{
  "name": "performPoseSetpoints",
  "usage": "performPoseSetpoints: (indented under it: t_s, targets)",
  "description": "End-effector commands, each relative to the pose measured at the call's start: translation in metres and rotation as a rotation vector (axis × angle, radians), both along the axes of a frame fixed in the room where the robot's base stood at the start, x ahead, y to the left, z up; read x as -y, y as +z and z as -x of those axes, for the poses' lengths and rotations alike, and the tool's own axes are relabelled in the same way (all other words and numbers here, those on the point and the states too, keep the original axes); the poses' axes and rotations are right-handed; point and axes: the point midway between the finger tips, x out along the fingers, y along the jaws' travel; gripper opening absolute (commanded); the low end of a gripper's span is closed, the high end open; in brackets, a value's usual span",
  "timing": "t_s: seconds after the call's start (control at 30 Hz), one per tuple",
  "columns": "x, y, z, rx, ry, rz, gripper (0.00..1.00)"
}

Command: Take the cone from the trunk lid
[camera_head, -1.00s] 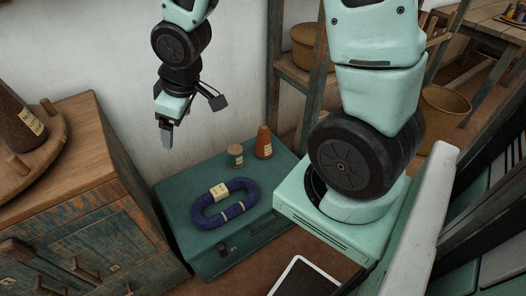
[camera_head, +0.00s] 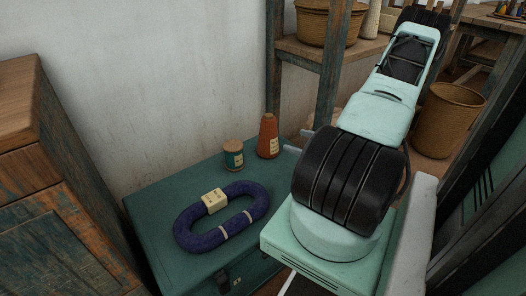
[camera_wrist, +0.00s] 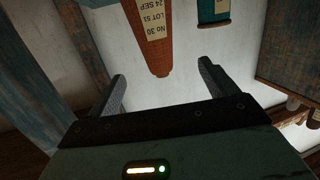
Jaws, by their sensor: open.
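The cone (camera_head: 268,137) is orange-brown with a pale label and stands upright on the teal trunk lid (camera_head: 150,207), near its back edge. In the wrist view the cone (camera_wrist: 150,35) appears upside down, its narrow tip lying in the picture between my fingertips. My gripper (camera_wrist: 162,68) is open and empty. I cannot tell whether the cone is within finger depth. In the head view, only the fingertips of my gripper (camera_head: 296,142) show, just right of the cone; the arm hides the rest.
A teal jar with a cork-coloured lid (camera_head: 233,155) stands close left of the cone; it also shows in the wrist view (camera_wrist: 213,12). A blue yarn hank (camera_head: 222,215) lies in front. A wooden cabinet (camera_head: 60,190) is at left, and a shelf post (camera_head: 330,75) is behind.

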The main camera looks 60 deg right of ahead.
Motion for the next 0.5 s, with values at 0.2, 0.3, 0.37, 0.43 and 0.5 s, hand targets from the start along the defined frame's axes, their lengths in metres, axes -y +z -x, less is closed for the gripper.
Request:
performPoseSetpoints:
  t_s: [0.2,0.3,0.37,0.43,0.5]
  targets:
    - [0.003,-0.016,0.021,0.088,-0.041,-0.009,0.85]
    - [0.004,-0.015,0.006,0.093,-0.04,-0.009,0.85]
    - [0.005,-0.016,-0.007,0.09,-0.039,-0.009,0.85]
    - [0.007,-0.017,-0.022,0.09,-0.039,-0.009,0.85]
    - [0.009,-0.018,-0.037,0.09,-0.039,-0.009,0.85]
